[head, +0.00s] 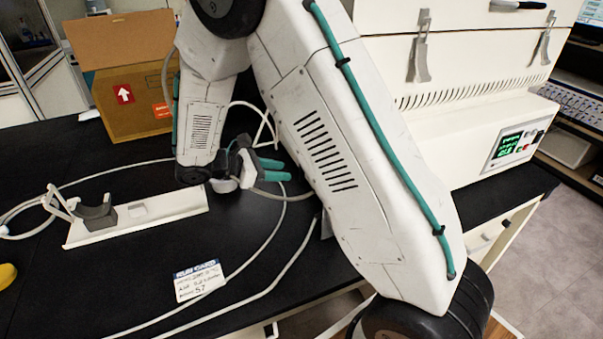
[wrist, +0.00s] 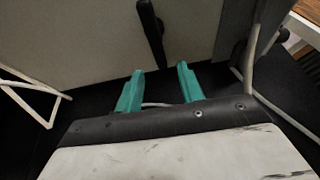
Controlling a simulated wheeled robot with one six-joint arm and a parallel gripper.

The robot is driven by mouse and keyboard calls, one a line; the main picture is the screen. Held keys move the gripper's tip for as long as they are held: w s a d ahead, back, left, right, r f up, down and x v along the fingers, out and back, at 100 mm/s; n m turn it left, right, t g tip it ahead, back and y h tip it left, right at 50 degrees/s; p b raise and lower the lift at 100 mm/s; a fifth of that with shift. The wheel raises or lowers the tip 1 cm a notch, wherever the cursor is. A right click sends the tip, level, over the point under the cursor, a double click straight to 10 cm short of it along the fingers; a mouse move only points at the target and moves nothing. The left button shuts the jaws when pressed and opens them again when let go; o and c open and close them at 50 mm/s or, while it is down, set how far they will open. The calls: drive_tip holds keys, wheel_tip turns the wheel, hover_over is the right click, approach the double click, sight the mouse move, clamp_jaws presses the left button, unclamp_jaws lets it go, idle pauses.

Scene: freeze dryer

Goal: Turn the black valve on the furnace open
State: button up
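The furnace (head: 455,60) is the white box at the upper right of the head view, with a vented side and latches. A black lever (wrist: 150,28), which looks like the valve, hangs down against a pale panel at the top of the wrist view. The arm hides this part in the head view. My gripper (wrist: 160,84) has its two teal fingers apart with nothing between them. The lever's lower end is just beyond the fingertips and appears not to touch them. In the head view my gripper (head: 277,170) is above the black bench, left of my large arm link.
A cardboard box (head: 125,75) stands at the back left. A white stand with a grey cradle (head: 135,213) and a paper label (head: 199,281) lie on the bench. White hoses (head: 245,262) run across it. The control panel (head: 515,145) is at the right.

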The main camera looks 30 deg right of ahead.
sight(302, 181)
drive_tip(key=x, duration=0.7)
drive_tip(key=shift+d+f, duration=0.15)
drive_tip(key=shift+d, duration=0.15)
clamp_jaws()
